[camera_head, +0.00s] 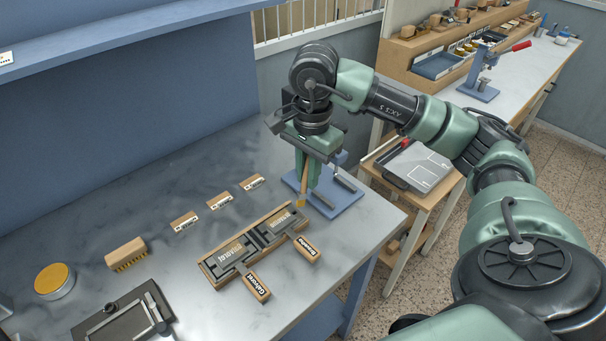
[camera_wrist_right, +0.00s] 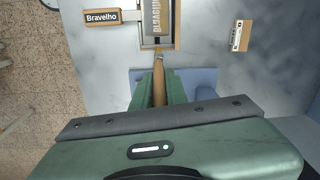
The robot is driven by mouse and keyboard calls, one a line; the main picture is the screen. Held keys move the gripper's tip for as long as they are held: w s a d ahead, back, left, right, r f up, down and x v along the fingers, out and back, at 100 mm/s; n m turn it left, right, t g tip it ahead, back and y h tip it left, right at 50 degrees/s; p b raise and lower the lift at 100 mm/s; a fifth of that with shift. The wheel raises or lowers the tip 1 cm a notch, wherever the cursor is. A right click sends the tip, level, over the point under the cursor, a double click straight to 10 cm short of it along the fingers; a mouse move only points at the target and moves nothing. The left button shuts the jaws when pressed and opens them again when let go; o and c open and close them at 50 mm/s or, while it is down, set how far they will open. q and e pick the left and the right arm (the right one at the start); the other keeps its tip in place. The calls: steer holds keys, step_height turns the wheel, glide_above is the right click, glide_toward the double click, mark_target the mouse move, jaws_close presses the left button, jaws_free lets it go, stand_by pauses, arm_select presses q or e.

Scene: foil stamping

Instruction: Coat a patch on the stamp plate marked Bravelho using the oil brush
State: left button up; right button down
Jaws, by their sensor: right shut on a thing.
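The wooden tray (camera_head: 222,280) holds two dark stamp plates side by side. The right plate (camera_head: 268,237) is next to a wooden block label (camera_head: 306,248). In the wrist view that label (camera_wrist_right: 102,18) reads Bravelho, and the plate's raised lettering (camera_wrist_right: 156,16) shows beside it. My right gripper (camera_head: 309,180) is shut on the oil brush (camera_head: 301,197), which points down near the tray's right end. In the wrist view the brush (camera_wrist_right: 158,84) has its tip close to the plate's near edge; I cannot tell whether they touch. My left gripper is not in view.
A second label block (camera_head: 256,288) lies before the left plate (camera_head: 229,258). Small label cards (camera_head: 184,222), a wooden brush block (camera_head: 126,254), a round tin (camera_head: 54,281) and a dark framed device (camera_head: 128,318) stand on the table. A blue base (camera_head: 345,201) is under my gripper.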

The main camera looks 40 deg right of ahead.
steer(key=shift+s+a, duration=0.4)
steer(key=shift+a, duration=1.7)
steer(key=shift+s+a, duration=0.1)
steer(key=shift+a, duration=1.7)
steer(key=shift+w+d+b, duration=0.1)
steer(key=shift+d+b, duration=0.6)
steer(key=shift+d, duration=0.3)
steer(key=shift+d+b, duration=0.4)
steer(key=shift+d, duration=0.6)
steer(key=shift+w+d+b, duration=0.15)
steer(key=shift+d+b, duration=0.35)
steer(key=shift+d, duration=0.35)
steer(key=shift+d+b, duration=0.35)
steer(key=shift+d, duration=0.75)
steer(key=shift+r, duration=0.1)
